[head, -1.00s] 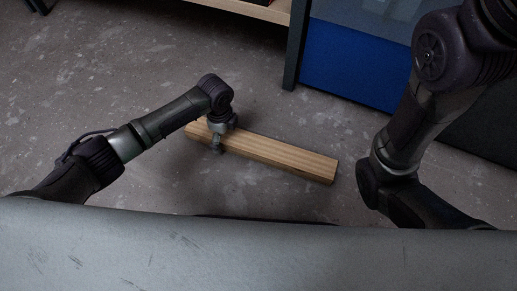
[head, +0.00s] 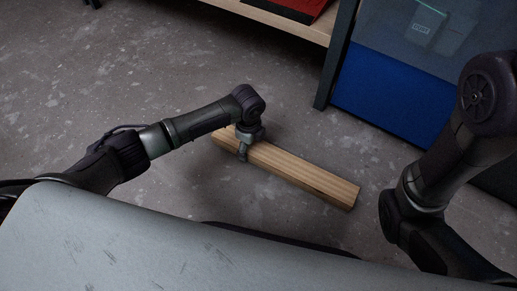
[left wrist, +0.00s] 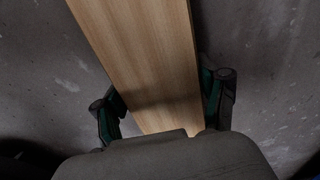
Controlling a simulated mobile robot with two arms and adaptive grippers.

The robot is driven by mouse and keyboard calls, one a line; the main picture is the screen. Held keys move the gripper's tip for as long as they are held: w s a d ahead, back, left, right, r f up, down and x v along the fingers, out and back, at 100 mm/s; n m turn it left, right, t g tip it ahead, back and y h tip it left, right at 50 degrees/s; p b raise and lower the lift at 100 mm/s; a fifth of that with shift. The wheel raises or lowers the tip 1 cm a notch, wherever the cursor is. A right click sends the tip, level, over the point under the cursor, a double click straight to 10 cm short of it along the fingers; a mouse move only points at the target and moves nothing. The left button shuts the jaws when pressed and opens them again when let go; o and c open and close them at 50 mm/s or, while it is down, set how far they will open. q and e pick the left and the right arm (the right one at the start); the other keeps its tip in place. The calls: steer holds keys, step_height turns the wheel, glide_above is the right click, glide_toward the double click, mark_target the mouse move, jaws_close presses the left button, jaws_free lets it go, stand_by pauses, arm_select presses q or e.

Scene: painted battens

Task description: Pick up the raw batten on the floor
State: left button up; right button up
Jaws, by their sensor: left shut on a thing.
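The raw batten (head: 300,172) is a plain, light brown length of wood with visible grain. In the head view it slants from upper left to lower right over the grey floor. My left gripper (head: 243,152) is shut on it near its upper left end, with the fingers on either side of the wood. In the left wrist view the batten (left wrist: 145,55) runs up between the two fingers (left wrist: 165,108). I cannot tell whether the batten touches the floor or is just above it. My right arm shows at the right of the head view, but its gripper is out of view.
A wooden shelf (head: 285,20) with a red item (head: 290,7) on it stands at the top. Beside it are a dark post (head: 337,60) and a blue panel (head: 390,95). My own grey body top fills the bottom.

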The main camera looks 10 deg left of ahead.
arm_select(q)
steer(key=shift+d+r+p, duration=0.1)
steer(key=shift+r+p, duration=0.5)
steer(key=shift+r, duration=0.2)
steer(key=r+p, duration=0.3)
steer(key=shift+w+d+r+p, duration=0.3)
steer(key=shift+d, duration=0.1)
steer(key=w+d+r+p, duration=0.4)
steer(key=w+d+r, duration=0.1)
steer(key=d, duration=0.4)
steer(key=shift+w+r+p, duration=0.35)
steer(key=shift+w+r, duration=0.05)
